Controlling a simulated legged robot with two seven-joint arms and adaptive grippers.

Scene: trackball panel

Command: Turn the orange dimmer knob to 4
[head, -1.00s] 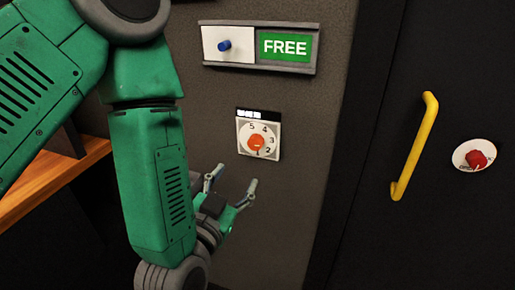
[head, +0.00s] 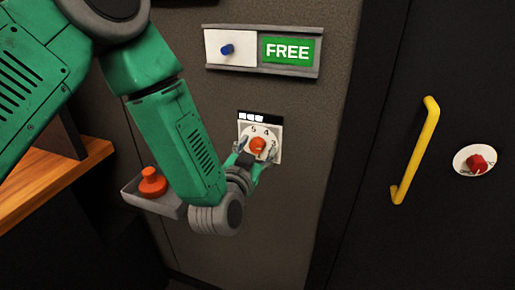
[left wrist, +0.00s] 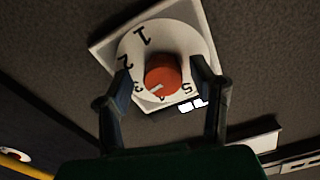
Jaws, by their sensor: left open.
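The orange dimmer knob (head: 258,146) sits on a white numbered dial plate (head: 245,128) on the grey panel. In the left wrist view, the knob (left wrist: 163,72) is between the two fingers. Its pale pointer mark faces the lower left there, around the 3 and 4; I cannot tell the exact reading. My left gripper (head: 255,157) is at the dial, with its open fingers on either side of the knob. In the left wrist view, the left gripper (left wrist: 161,75) shows gaps between fingers and knob. The fingers partly cover the dial in the head view. My right gripper is out of view.
Above the dial is a slider with a blue peg (head: 227,50) and a green FREE sign (head: 289,50). A yellow handle (head: 415,150) and a red knob (head: 477,163) are at right.

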